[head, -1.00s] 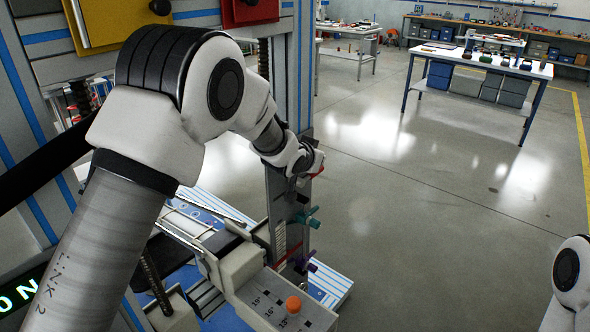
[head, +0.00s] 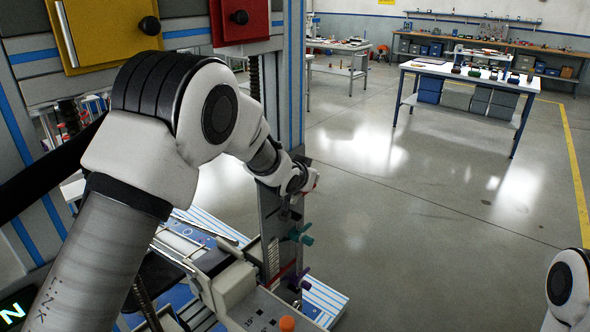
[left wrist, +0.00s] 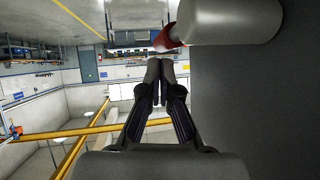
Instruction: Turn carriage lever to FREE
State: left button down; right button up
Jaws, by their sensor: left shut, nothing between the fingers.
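A grey upright post (head: 268,225) stands in the middle of the head view, with a teal handle (head: 301,235) and a purple handle (head: 299,280) on its right side. A small red part (head: 314,181) shows beside my left wrist near the post's top. In the left wrist view, a red-ended part (left wrist: 166,38) beside a pale cylinder (left wrist: 232,18) is just above and right of my left gripper (left wrist: 160,62). Its fingers are together and empty; contact with the red part cannot be told. I cannot tell which handle is the carriage lever, and no FREE label is readable.
A control panel with an orange knob (head: 287,323) is below the post. Yellow (head: 105,30) and red (head: 238,20) boxes are on the frame at upper left. Open floor (head: 410,210) lies to the right, with a workbench (head: 470,75) beyond. Part of my right arm shows at lower right.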

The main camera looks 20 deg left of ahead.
pick_arm(q)
jog(key=r+p, duration=0.1)
jog(key=r, duration=0.1)
jog(key=r+p, duration=0.1)
jog(key=shift+d+r+p, duration=0.2)
jog(key=shift+r+p, duration=0.15)
jog(key=shift+r, duration=0.05)
notch_tip(320, 180, up, 10)
jog(key=s+d+p, duration=0.1)
jog(key=d, duration=0.1)
jog(key=shift+p, duration=0.4)
jog(key=shift+d+f, duration=0.1)
jog(key=shift+f, duration=0.1)
